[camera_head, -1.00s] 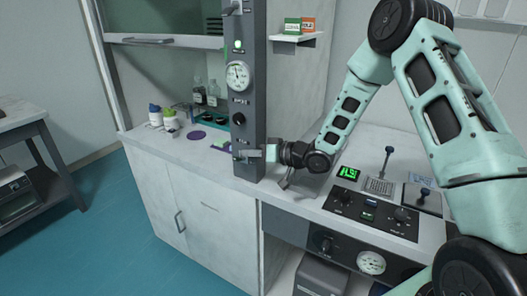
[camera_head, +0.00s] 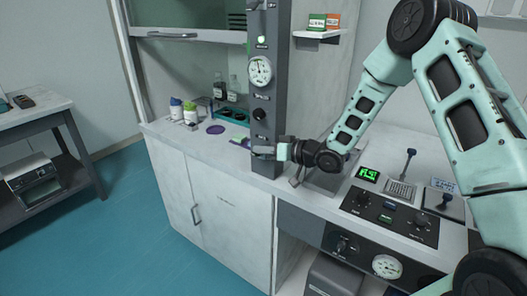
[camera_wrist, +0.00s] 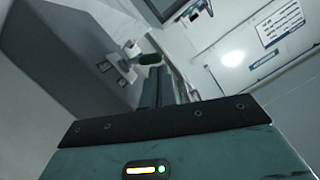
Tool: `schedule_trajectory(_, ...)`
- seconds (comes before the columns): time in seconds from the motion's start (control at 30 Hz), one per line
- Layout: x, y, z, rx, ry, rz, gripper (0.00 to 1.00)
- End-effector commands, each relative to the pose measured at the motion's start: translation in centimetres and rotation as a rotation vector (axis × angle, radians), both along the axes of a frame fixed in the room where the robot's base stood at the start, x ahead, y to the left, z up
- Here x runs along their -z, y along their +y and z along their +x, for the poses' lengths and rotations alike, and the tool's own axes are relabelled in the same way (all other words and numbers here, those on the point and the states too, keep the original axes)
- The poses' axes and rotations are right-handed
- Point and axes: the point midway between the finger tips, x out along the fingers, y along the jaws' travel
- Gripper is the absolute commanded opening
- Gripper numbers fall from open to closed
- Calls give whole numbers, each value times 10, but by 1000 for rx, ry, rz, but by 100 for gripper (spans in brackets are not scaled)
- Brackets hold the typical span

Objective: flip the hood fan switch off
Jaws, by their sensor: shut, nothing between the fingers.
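The grey control column (camera_head: 268,100) of the fume hood carries a lit green lamp (camera_head: 262,40), a round gauge (camera_head: 260,71) and a black knob (camera_head: 259,114). My gripper (camera_head: 264,152) is shut at the lower part of this column, below the knob, and hides what lies behind it there. In the wrist view a grey housing (camera_wrist: 75,55) fills the left, with a small pale fitting (camera_wrist: 126,62) and a dark green piece (camera_wrist: 150,58) just beyond my fingers. I cannot tell which part is the fan switch, its position, or whether my fingers touch it.
Bottles (camera_head: 183,111) stand on the hood worktop left of the column. A bench panel with knobs (camera_head: 388,215) and a green display (camera_head: 368,174) lies right of my gripper. A small shelf (camera_head: 316,34) with boxes is above. The blue floor (camera_head: 130,240) is clear at left.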

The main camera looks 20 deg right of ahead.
Motion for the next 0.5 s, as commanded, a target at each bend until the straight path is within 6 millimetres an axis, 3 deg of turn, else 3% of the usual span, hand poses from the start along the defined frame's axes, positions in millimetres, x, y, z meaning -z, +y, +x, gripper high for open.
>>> schedule_trajectory(0.5, 4, 4, -3, -3, -62, -85, 0)
